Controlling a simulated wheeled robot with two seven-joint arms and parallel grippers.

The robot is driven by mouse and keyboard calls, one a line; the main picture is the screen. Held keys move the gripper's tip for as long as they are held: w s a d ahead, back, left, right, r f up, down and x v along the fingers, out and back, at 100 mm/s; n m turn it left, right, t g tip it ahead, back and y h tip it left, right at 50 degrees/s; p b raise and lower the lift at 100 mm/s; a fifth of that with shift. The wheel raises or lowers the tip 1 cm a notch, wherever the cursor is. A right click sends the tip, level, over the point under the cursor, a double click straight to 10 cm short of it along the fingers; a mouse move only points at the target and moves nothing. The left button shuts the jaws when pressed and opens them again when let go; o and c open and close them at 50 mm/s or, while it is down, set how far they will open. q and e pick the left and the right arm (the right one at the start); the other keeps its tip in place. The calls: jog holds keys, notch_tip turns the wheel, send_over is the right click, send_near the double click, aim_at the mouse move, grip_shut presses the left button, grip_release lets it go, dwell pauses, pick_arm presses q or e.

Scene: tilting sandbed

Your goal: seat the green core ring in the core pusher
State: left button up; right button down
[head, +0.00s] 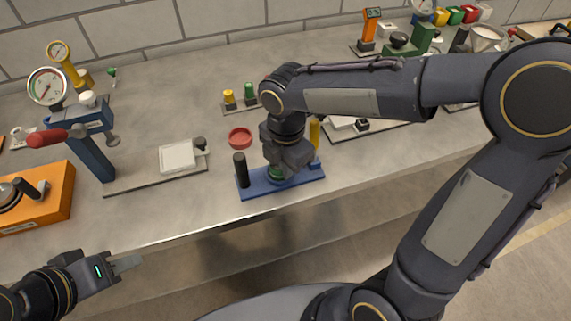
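The core pusher (256,189) is a blue base near the table's front edge, with a black post at its left end and a yellow post at its right. The green core ring (276,173) shows as a small green patch low on the pusher, between the posts. My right gripper (278,170) points down right over it and hides most of it. I cannot tell if its fingers are closed on the ring, or if the ring is fully seated. My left gripper (128,264) is at the lower left, off the table's front edge, with nothing visible in it.
A red dish (240,138) lies just behind the pusher. Yellow (229,97) and green (249,91) pieces stand on a small plate farther back. A blue press with a red handle (55,137) and an orange box (45,200) stand left.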

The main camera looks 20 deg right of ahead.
jog(key=c, duration=1.6)
grip_release()
notch_tip(320, 180, up, 8)
jog(key=shift+f+p, duration=0.1)
jog(key=shift+p, duration=0.2)
jog(key=shift+s, duration=0.1)
